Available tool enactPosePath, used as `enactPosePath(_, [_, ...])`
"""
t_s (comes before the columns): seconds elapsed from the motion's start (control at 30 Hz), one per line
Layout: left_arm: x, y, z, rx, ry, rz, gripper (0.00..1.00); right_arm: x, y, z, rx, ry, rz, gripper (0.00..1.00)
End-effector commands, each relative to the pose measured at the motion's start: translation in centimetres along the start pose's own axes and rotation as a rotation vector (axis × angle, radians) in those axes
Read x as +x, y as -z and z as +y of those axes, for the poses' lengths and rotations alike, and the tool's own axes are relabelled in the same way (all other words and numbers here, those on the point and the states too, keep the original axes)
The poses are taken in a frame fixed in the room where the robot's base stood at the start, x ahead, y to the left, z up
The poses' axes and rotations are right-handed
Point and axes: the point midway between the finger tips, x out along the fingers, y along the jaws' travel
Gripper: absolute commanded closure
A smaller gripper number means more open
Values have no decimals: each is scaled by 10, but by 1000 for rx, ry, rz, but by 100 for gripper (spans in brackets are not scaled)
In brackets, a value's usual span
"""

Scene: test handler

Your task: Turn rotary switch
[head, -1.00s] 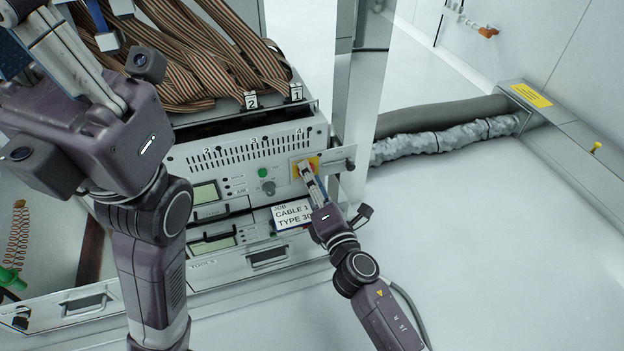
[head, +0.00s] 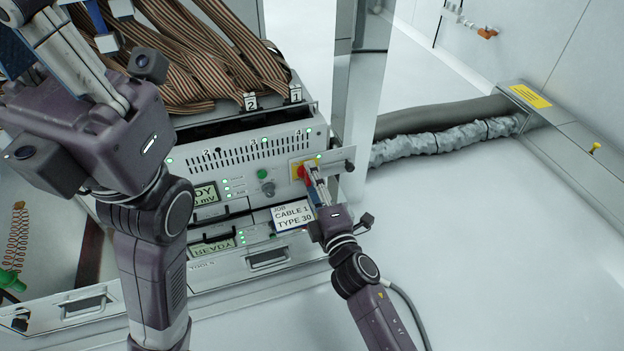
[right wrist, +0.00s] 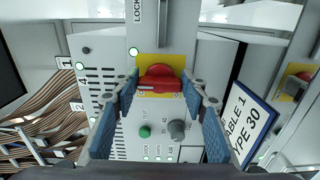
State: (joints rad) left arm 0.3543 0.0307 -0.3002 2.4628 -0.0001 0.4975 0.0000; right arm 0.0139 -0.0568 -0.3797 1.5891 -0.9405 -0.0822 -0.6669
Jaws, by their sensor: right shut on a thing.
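The rotary switch is a red knob (right wrist: 162,79) on a yellow plate (right wrist: 147,64), at the right end of the grey front panel. In the head view the red knob (head: 302,172) shows beside my right fingertips. My right gripper (head: 310,178) reaches it from the front right and is shut on it. In the right wrist view the two blue-padded fingers (right wrist: 160,88) stand on either side of the knob. My left gripper is at the upper left of the head view, partly cut off, and its fingertips are not clear.
A green button (head: 262,174) and a grey knob (head: 268,188) sit left of the switch. A job card (head: 293,216) hangs below it. Striped ribbon cables (head: 215,60) lie above the panel. A metal post (head: 343,95) stands behind.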

Motion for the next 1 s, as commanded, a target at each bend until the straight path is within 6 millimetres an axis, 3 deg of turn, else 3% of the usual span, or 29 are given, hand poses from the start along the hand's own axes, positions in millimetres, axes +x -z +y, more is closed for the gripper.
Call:
enactPosePath(0.27, [0, 1, 0, 0, -2, 0, 100, -1, 0, -2, 6, 4, -1, 84])
enactPosePath(0.3, [0, 1, 0, 0, -2, 1, 100, -1, 0, -2, 6, 3, -1, 57])
enactPosePath(0.43, [0, 3, 0, 0, -3, 4, 100, 0, 0, -1, 5, 3, -1, 42])
enactPosePath(0.77, [-1, 2, 0, 1, 0, 1, 100, -2, 0, -1, 3, 1, 0, 42])
enactPosePath(1.0, [0, 2, 0, 1, -1, 2, 100, -32, 0, -2, 3, 4, 0, 42])
